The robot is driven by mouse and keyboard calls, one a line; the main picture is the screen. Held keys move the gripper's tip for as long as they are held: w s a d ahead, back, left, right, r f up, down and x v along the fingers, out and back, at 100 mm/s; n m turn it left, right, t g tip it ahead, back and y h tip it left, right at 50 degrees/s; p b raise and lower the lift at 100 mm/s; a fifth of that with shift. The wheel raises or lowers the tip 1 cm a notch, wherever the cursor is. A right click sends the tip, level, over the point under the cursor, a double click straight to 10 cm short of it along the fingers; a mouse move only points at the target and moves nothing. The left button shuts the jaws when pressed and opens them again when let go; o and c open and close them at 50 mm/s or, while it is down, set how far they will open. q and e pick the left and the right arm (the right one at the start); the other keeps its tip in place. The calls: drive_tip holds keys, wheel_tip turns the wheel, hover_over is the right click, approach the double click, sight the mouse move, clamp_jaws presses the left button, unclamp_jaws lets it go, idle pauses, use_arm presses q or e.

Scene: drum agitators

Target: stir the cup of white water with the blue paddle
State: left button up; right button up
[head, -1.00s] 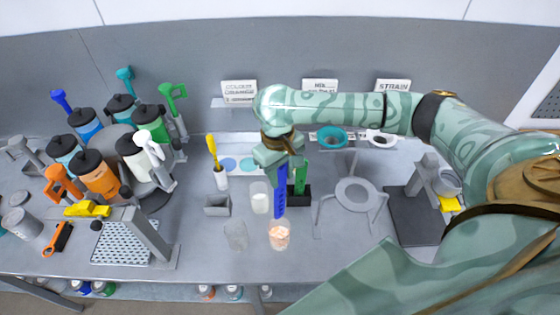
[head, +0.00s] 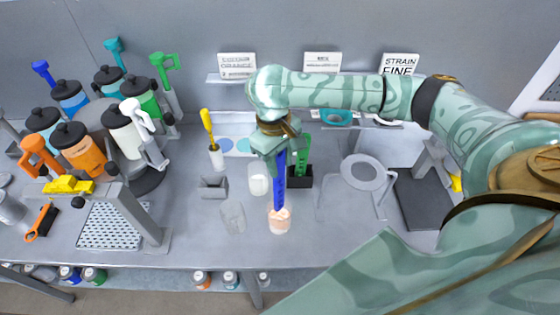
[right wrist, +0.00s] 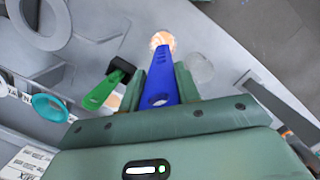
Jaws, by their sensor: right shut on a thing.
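My right gripper (head: 280,150) is shut on the blue paddle (head: 280,182), which points down. The paddle's lower end overlaps the rim of a clear cup with peach-orange contents (head: 279,224); I cannot tell whether it is inside. In the right wrist view the blue paddle (right wrist: 163,78) lies between the fingers, its far end by the orange cup (right wrist: 162,40). The cup of white water (head: 259,184) stands just behind and left of the paddle, partly covered by the arm. My left gripper is not in view.
A clear, seemingly empty cup (head: 233,217) stands left of the orange one. A green paddle (head: 301,158) stands in a black holder (head: 300,178) behind. A grey ring stand (head: 366,172) is to the right. A yellow paddle (head: 208,126) and a small grey box (head: 213,187) are left.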

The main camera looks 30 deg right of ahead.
sight(281, 187)
drive_tip(key=shift+f+b, duration=0.45)
drive_tip(key=shift+f, duration=4.2)
